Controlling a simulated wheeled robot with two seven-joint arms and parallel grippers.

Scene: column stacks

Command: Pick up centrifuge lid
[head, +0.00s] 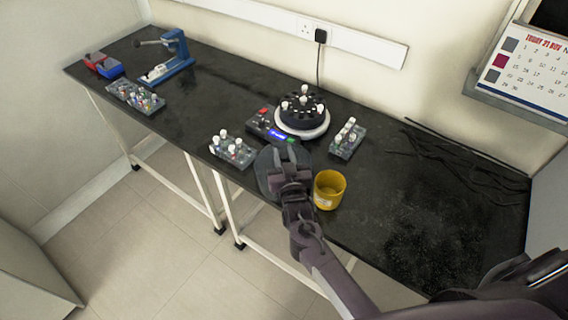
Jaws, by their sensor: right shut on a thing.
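The centrifuge lid (265,168) is a dark, round, see-through disc at the front edge of the black bench in the head view. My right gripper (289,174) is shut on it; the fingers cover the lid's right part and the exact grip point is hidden. I cannot tell whether the lid touches the bench. The centrifuge (302,122) stands behind, with a white round base and an uncovered black rotor holding several white-capped tubes. Its control panel (270,128) has a lit blue display. My left gripper is not in view.
A yellow cup (328,190) stands close right of my right gripper. Tube racks stand left (232,150) and right (347,139) of the centrifuge. A blue device (174,60) and another tube rack (135,97) are at the far left. The bench's right part is mostly clear.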

